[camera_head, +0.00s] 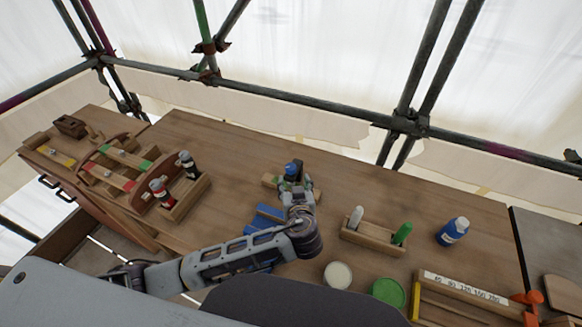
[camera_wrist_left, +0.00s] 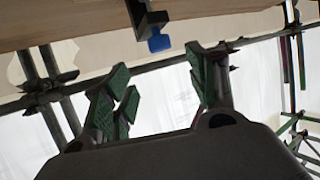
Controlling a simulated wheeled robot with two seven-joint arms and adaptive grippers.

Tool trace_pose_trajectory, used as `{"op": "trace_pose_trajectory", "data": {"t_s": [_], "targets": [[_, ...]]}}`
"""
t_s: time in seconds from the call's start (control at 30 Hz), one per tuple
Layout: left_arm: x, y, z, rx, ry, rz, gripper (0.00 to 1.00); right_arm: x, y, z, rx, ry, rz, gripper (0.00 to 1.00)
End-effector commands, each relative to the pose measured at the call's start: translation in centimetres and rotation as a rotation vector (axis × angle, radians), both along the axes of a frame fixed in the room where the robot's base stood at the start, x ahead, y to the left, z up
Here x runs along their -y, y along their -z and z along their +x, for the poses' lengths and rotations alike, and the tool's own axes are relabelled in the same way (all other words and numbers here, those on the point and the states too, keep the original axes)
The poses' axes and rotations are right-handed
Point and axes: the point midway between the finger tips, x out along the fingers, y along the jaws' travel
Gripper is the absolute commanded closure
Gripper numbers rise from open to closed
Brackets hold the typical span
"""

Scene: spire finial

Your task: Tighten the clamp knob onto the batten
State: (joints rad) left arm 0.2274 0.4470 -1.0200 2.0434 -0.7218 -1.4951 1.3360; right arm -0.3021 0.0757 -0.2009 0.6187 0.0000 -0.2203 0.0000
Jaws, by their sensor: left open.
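A small blue clamp knob (camera_head: 291,168) shows just beyond my left gripper in the head view. It also shows in the left wrist view (camera_wrist_left: 159,43), at the end of a dark clamp (camera_wrist_left: 149,20). The clamp sits at a wooden edge. A short light-wood batten (camera_head: 269,181) shows beside the gripper, partly hidden by it. My left gripper (camera_head: 295,184) is open and empty. In the left wrist view, the knob lies ahead of the gap between its green-padded fingers (camera_wrist_left: 163,82), apart from them. Whether the clamp touches the batten is hidden. My right gripper is out of view.
A blue block (camera_head: 262,218) lies beside my left forearm. A wooden holder (camera_head: 372,238) with white and green sticks and a blue bottle (camera_head: 453,231) stand to the right. Round white (camera_head: 338,275) and green (camera_head: 388,292) tins are in front. Racks crowd the left.

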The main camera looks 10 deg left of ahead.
Motion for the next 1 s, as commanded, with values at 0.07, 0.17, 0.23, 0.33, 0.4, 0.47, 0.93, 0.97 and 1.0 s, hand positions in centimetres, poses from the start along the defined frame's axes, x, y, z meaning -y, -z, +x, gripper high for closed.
{"op": "trace_pose_trajectory", "data": {"t_s": [0.07, 0.17, 0.23, 0.33, 0.4, 0.47, 0.93, 0.97, 1.0], "targets": [[-0.2, 0.1, 0.6, 0.000, 0.000, 0.002, 0.42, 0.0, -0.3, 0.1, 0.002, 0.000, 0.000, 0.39], [-0.6, 0.5, 1.6, 0.001, -0.002, 0.001, 0.42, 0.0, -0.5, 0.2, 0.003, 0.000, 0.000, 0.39], [-0.7, 0.8, 2.2, 0.000, -0.001, 0.003, 0.42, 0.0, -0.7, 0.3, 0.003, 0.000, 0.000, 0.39], [-1.1, 1.2, 3.2, 0.000, -0.002, 0.002, 0.42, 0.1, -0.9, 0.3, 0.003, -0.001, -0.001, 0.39], [-1.3, 1.4, 3.9, 0.000, -0.001, 0.002, 0.42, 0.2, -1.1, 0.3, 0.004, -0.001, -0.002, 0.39], [-1.5, 1.7, 4.4, 0.000, -0.002, 0.003, 0.42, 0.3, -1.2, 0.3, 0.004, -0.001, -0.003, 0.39], [-2.7, 3.5, 8.5, 0.001, -0.002, 0.001, 0.42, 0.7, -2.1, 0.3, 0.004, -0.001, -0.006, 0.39], [-2.8, 3.6, 8.7, 0.000, -0.001, 0.002, 0.42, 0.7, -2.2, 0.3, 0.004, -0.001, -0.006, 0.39], [-2.9, 3.7, 9.0, 0.000, -0.001, 0.002, 0.42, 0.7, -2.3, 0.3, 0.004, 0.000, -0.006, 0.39]]}}
